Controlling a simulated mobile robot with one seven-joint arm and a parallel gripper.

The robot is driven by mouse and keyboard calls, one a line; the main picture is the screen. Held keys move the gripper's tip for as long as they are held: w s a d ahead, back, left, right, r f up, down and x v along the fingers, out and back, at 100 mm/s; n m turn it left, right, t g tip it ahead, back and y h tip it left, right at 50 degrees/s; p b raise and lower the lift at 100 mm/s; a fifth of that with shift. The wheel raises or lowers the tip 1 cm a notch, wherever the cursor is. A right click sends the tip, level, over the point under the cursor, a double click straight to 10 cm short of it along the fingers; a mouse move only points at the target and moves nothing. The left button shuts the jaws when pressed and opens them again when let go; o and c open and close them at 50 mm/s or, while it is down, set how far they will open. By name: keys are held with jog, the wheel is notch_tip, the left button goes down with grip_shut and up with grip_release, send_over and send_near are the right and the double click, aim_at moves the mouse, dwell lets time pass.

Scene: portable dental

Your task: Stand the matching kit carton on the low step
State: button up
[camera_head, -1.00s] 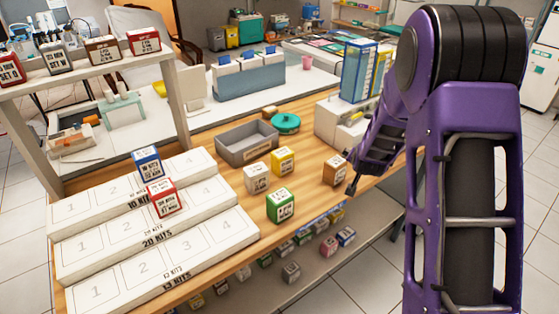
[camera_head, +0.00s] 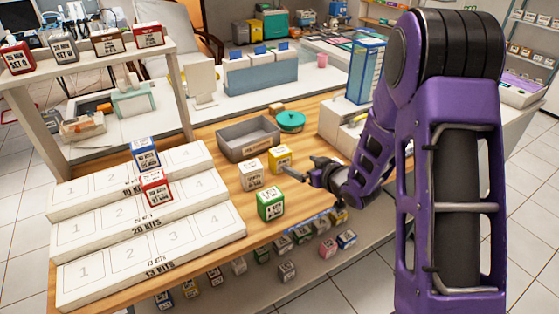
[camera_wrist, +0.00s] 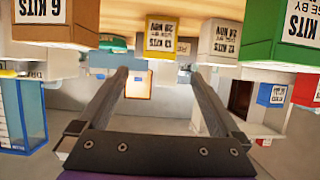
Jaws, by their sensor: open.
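A white three-step rack stands at left on the table. Its low front step (camera_head: 108,262) has numbered bare slots. A blue carton (camera_head: 145,154) stands on the top step and a red carton (camera_head: 155,187) on the middle step. Loose on the table are a cream carton (camera_head: 251,175), a yellow carton (camera_head: 280,158) and a green carton (camera_head: 270,204). My gripper (camera_head: 291,173) is open and empty, just right of these. In the wrist view my gripper (camera_wrist: 156,74) points below the yellow carton (camera_wrist: 162,36); a brown carton (camera_wrist: 42,18) shows at upper left. Labels there appear upside down.
A grey bin (camera_head: 247,139) and a teal round object (camera_head: 291,121) sit behind the cartons. A raised shelf (camera_head: 85,58) with several cartons stands at back left. More cartons lie on a lower shelf (camera_head: 268,278) below the table's front edge.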

aim_at(284, 157)
jog(key=x, duration=1.4)
jog(key=shift+d, duration=0.1)
